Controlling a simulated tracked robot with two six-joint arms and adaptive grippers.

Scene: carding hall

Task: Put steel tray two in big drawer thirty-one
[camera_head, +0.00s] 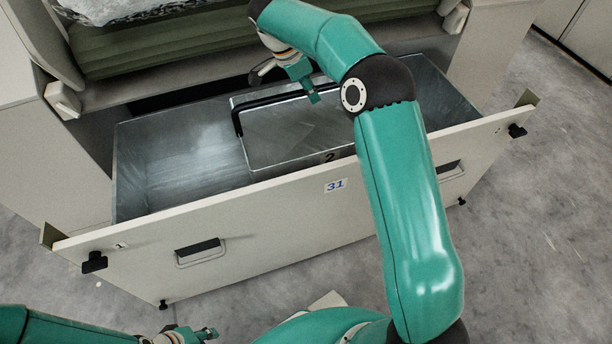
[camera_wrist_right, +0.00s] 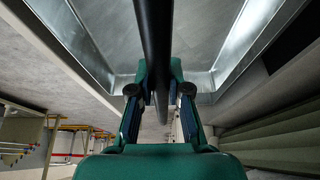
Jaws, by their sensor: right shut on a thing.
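Steel tray two (camera_head: 290,135) is a grey metal tray with a black bail handle (camera_head: 268,100) and a "2" mark on its near side. It shows within the opening of the pulled-out big drawer thirty-one (camera_head: 290,212), right of the drawer's middle; I cannot tell whether it touches the drawer floor. My right gripper (camera_head: 311,96) is shut on the handle. In the right wrist view the black handle bar (camera_wrist_right: 154,45) runs between its fingers (camera_wrist_right: 160,95). My left gripper (camera_head: 208,333) is low at the front left, apart from the drawer; its jaws are too small to read.
The drawer's left part (camera_head: 180,155) is bare metal. Green padded material (camera_head: 170,45) lies above the drawer at the back. Grey floor (camera_head: 540,190) is clear at the right. My right arm hides part of the drawer.

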